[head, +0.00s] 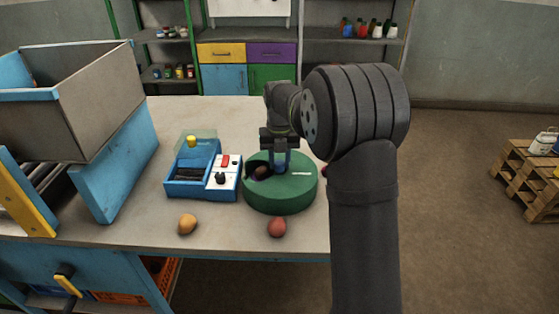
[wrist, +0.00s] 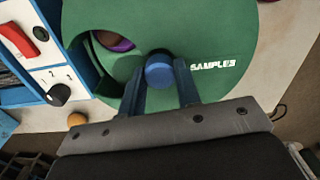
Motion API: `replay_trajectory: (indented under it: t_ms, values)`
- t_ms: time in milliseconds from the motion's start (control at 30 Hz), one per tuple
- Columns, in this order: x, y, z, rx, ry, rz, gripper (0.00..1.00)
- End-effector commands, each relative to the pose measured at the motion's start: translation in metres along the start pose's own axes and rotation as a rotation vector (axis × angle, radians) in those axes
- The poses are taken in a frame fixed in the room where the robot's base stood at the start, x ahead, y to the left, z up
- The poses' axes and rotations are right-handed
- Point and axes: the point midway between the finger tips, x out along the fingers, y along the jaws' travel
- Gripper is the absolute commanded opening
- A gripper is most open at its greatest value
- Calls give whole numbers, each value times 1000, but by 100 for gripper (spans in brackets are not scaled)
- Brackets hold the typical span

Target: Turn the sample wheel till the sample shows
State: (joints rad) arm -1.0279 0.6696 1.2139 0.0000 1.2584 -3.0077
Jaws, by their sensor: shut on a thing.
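The sample wheel is a round green drum (head: 283,197) on the table, with a white label on its top. In the wrist view its green top (wrist: 215,30) fills much of the picture. A blue knob (wrist: 159,72) stands at its middle. My gripper (head: 281,160) points down over the wheel, its fingers (wrist: 160,75) closed on both sides of the knob. An opening in the top, left of the knob, shows part of a dark purple and brownish thing (wrist: 116,41). In the head view a dark brown roundish thing (head: 261,172) shows there, partly hidden.
A blue device (head: 186,187) with a red switch and black dial stands close left of the wheel. A yellow-orange fruit-like thing (head: 187,224) and a red one (head: 277,227) lie near the front edge. A large grey bin (head: 100,105) stands at left.

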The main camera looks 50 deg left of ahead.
Motion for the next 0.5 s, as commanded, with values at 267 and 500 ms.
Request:
replay_trajectory:
  t_ms: [267,500]
  values:
    - [-1,0,1,0,-3,0,52]
    - [-1,0,0,0,-2,0,52]
